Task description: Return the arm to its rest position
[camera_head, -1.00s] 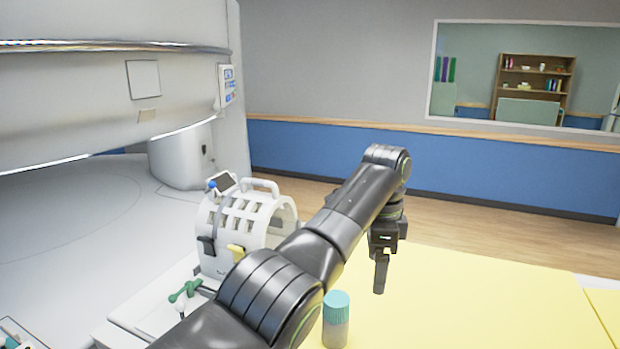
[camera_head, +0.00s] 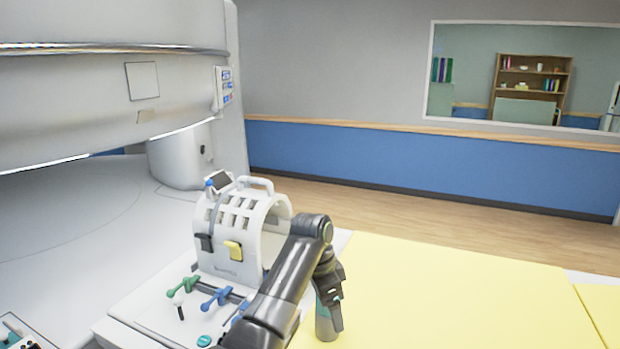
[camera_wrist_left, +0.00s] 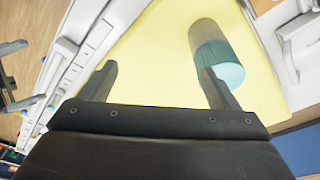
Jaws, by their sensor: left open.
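My left arm comes in from the bottom of the head view, bent down over the near end of the yellow top. Its gripper (camera_head: 333,312) is open and empty there, in front of a teal-capped container (camera_head: 323,326), which it partly hides. In the left wrist view the two fingers (camera_wrist_left: 160,85) stand wide apart. The container (camera_wrist_left: 212,50) shows beside and behind the right-hand finger, not between the fingers; I cannot tell whether they touch. At the left edge of that view, two dark fingers, apparently my right gripper (camera_wrist_left: 18,76), stand apart, partly cut off.
A white head coil (camera_head: 240,225) stands left of my arm on the scanner table. Green (camera_head: 183,286) and blue (camera_head: 217,297) handled items lie before it. The scanner (camera_head: 90,100) fills the left. The yellow top (camera_head: 450,295) is clear to the right.

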